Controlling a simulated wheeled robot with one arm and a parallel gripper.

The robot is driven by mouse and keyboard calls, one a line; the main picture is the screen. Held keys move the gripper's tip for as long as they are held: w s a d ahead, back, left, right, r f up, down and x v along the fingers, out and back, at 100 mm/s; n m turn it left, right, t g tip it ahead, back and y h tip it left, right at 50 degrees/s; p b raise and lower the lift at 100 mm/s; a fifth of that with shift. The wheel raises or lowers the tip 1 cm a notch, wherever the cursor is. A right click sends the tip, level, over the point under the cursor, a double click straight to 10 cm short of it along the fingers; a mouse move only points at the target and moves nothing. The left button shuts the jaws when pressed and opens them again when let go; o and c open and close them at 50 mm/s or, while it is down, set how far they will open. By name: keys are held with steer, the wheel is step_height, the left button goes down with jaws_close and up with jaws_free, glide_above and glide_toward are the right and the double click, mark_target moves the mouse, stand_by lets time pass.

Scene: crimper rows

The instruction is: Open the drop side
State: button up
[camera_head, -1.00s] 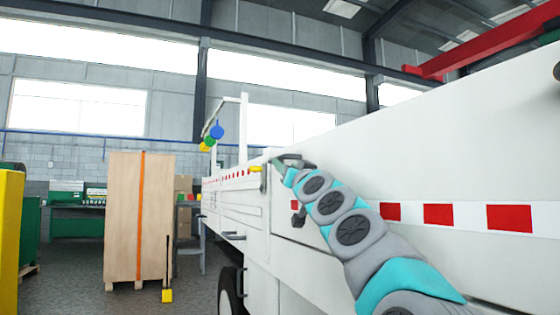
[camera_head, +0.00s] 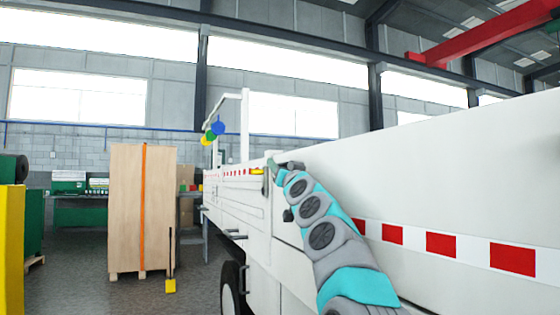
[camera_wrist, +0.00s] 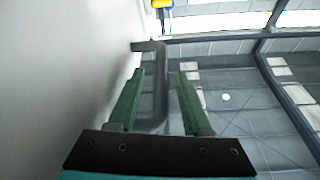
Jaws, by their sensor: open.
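The drop side (camera_head: 450,175) is the long white panel of the truck bed, with a red and white stripe along it. It stands upright on the right in the head view. A dark grey bent handle (camera_wrist: 159,95) runs close along the white surface in the wrist view. My gripper (camera_wrist: 160,76) is open, with one green finger on each side of the handle's long bar. In the head view, my gripper (camera_head: 277,168) is at the panel's left end, small and partly hidden by my arm.
A yellow piece (camera_head: 257,171) sits by the corner post and shows at the top of the wrist view (camera_wrist: 162,4). A tall wooden crate (camera_head: 142,210) stands on the floor at left.

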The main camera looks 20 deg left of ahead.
steer(key=shift+w+a, duration=0.1)
steer(key=shift+w, duration=0.05)
steer(key=shift+c, duration=0.3)
jaws_close()
stand_by(1.1)
